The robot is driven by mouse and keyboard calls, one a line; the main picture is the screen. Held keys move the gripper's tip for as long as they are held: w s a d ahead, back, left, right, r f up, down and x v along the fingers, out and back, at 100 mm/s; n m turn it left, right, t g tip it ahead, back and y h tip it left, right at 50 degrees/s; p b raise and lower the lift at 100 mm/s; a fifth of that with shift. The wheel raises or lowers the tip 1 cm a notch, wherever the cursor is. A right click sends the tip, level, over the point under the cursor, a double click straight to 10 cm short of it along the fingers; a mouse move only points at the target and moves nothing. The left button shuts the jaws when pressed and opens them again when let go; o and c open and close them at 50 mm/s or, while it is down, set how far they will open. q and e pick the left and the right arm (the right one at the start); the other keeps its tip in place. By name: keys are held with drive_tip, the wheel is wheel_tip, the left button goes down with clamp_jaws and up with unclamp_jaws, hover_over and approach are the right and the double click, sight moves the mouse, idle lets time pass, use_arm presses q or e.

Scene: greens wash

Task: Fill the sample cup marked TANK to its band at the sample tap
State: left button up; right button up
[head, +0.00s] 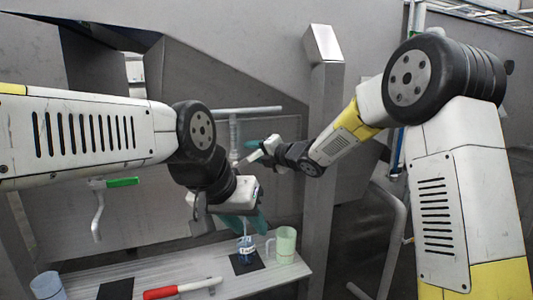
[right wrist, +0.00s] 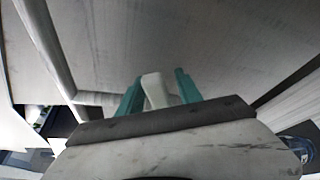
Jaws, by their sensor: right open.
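A small clear cup with blue in it and a white label (head: 246,250) stands on a dark square pad (head: 240,267) on the shelf; the label's lettering is too small to read. My left gripper (head: 245,222) points down just above the cup, its teal fingers near the rim; whether they grip it is unclear. A grey pipe with a crossbar (head: 245,110) rises behind. My right gripper (head: 262,151) is by this pipe, open, with a pale lever-like piece (right wrist: 155,91) between its teal fingers in the right wrist view. I cannot tell whether they touch it.
A pale green mug (head: 286,245) stands just right of the cup. A red-handled tool (head: 162,293) lies at the shelf's front. A bluish cup (head: 48,286) stands at the far left. A green-handled tap (head: 122,182) hangs on the left. A grey post (head: 322,150) rises at right.

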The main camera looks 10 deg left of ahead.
drive_tip(key=shift+d, duration=0.1)
drive_tip(key=v, duration=0.7)
drive_tip(key=shift+s+d, duration=0.25)
idle(6.8)
